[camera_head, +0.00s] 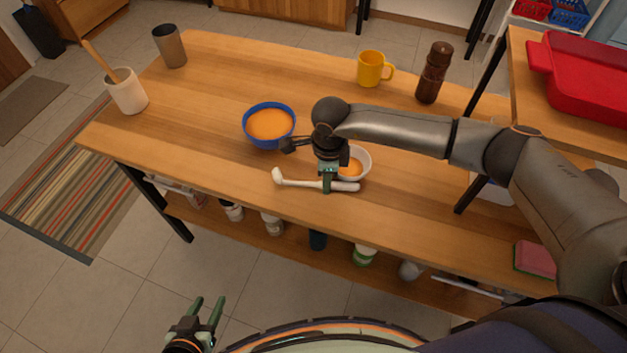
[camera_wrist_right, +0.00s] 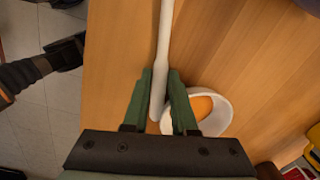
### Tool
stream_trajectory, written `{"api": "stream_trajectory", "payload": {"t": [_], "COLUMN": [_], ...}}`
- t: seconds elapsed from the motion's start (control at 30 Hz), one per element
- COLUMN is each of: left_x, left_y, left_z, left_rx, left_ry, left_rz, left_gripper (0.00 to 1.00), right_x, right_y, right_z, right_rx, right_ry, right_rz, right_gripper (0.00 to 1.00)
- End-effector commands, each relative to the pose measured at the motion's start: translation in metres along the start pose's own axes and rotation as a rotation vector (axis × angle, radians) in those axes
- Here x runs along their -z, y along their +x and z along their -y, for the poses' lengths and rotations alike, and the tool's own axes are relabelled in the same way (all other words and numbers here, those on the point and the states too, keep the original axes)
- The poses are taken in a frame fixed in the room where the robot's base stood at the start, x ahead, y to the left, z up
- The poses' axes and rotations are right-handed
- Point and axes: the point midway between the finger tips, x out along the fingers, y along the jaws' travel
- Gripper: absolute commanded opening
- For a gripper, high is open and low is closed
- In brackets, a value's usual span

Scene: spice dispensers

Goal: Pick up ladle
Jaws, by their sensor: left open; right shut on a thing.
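The ladle is a long white utensil (camera_head: 300,183) lying along the front edge of the wooden table, in front of the small white bowl. My right gripper (camera_head: 327,187) points down at the table and is shut on the ladle. In the right wrist view the ladle's pale shaft (camera_wrist_right: 164,50) runs up between the green fingers of the right gripper (camera_wrist_right: 160,88). Whether the ladle touches the table is hard to tell. My left gripper (camera_head: 207,310) is open and empty, in front of the table and away from it.
A small white bowl (camera_head: 365,160) with orange contents is right beside the right gripper. A blue bowl (camera_head: 249,128) stands behind to the left. A white crock (camera_head: 128,98), grey cup (camera_head: 172,50), yellow mug (camera_head: 370,70) and brown bottle (camera_head: 432,75) stand farther off.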

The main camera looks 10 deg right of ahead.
Motion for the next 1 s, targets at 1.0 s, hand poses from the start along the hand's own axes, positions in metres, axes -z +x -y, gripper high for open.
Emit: {"api": "stream_trajectory", "payload": {"t": [1.0], "left_x": [-0.003], "left_y": [0.003], "left_z": [0.0], "left_rx": [0.0], "left_ry": [0.0], "left_rz": [-0.001], "left_gripper": [0.49], "right_x": [-0.016], "right_y": [-0.037], "right_z": [-0.049], "right_rx": [0.001], "right_ry": [-0.006], "right_rz": [0.004], "right_gripper": [0.0]}}
